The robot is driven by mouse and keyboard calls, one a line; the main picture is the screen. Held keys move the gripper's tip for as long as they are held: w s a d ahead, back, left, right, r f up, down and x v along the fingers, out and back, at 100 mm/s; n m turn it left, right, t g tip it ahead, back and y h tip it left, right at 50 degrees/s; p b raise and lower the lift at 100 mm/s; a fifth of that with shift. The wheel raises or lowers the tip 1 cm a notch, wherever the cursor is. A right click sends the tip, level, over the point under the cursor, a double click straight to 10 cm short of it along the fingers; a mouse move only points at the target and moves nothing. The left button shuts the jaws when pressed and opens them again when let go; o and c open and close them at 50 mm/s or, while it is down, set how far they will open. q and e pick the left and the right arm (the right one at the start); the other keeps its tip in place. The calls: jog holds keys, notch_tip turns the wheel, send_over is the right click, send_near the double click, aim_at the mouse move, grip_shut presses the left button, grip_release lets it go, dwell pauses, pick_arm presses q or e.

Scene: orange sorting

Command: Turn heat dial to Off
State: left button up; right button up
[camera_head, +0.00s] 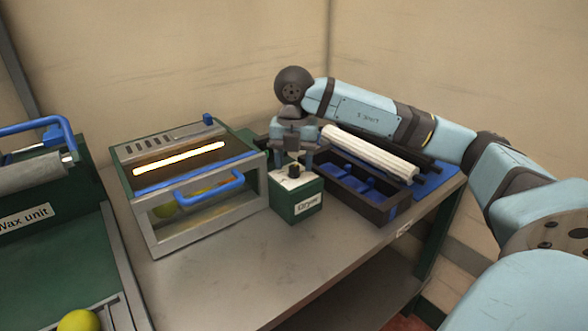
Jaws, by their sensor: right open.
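The heat dial is a small black knob (293,170) on the pale top of a green control box (297,204), which stands on the table right of the heater. My right gripper (292,164) points down over this box with its fingers apart, one on each side of the knob. I cannot tell whether the fingers touch the knob. The dial's markings are too small to read. The heater (203,235) has a window and a blue handle, and its bar (180,158) glows bright. My left gripper is not in view.
Yellow-green fruit shows inside the heater. A dark tray with blue compartments (385,215) and a white roller (370,153) stand right of the box. The wax unit (25,220) is at the left, with a yellow fruit (79,321) in front. The table front (225,285) is clear.

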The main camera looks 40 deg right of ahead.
jog(key=shift+f, duration=0.55)
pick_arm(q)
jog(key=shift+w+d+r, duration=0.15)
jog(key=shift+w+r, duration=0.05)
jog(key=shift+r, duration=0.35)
pick_arm(e)
jog(key=c, duration=0.9)
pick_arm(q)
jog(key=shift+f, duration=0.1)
pick_arm(e)
jog(key=shift+c, duration=0.2)
